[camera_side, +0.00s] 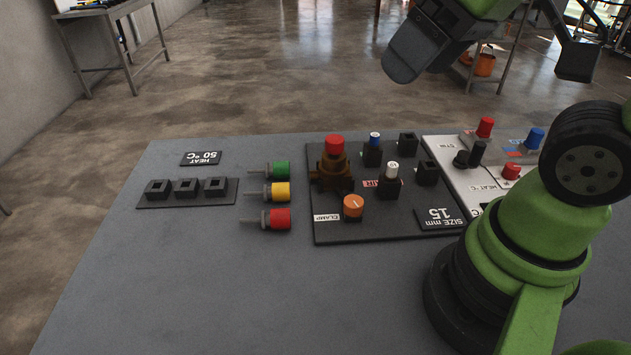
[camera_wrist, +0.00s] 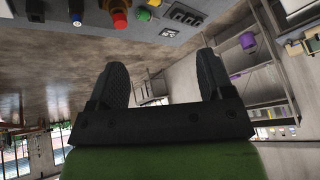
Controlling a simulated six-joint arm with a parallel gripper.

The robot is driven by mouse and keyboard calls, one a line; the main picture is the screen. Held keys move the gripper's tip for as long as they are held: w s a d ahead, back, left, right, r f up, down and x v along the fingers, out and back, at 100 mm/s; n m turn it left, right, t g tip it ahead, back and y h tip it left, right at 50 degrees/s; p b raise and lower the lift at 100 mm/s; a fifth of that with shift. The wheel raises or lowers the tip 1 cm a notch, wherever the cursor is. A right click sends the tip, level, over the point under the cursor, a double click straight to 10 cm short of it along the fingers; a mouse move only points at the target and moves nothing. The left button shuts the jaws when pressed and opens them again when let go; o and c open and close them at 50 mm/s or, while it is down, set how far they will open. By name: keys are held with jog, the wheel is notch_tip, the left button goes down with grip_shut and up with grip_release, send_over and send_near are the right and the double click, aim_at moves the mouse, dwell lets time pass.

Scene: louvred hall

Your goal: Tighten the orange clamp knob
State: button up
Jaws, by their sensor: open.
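The orange clamp knob (camera_side: 353,207) stands near the front left of a black board, beside a white CLAMP label (camera_side: 326,217). Its top carries a pale line. Behind it is a brass-brown clamp fixture (camera_side: 331,172) with a red cap (camera_side: 334,144). My gripper (camera_side: 488,72) is open and empty, high above and beyond the table's far edge, well apart from the knob. In the wrist view my gripper (camera_wrist: 160,72) shows both dark fingers spread with nothing between them. I cannot make out the orange knob in that view.
Green (camera_side: 281,169), yellow (camera_side: 281,191) and red (camera_side: 280,219) handled tools lie left of the board. A white panel (camera_side: 450,152) with knobs is right. The table's front left is clear.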

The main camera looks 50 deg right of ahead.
jog(key=m, duration=0.1)
jog(key=s+m, duration=0.1)
jog(key=s+r+t, duration=0.1)
jog(key=shift+a+m, duration=0.3)
jog(key=shift+m, duration=0.1)
jog(key=shift+s, duration=0.15)
jog(key=shift+c, duration=1.1)
jog(key=n+g+h, duration=0.2)
jog(key=n+g, duration=0.5)
jog(key=n, duration=1.1)
send_over(353, 201)
notch_tip(353, 201, down, 18)
jog(key=shift+f, duration=0.45)
notch_tip(353, 201, down, 9)
jog(key=shift+c, duration=0.2)
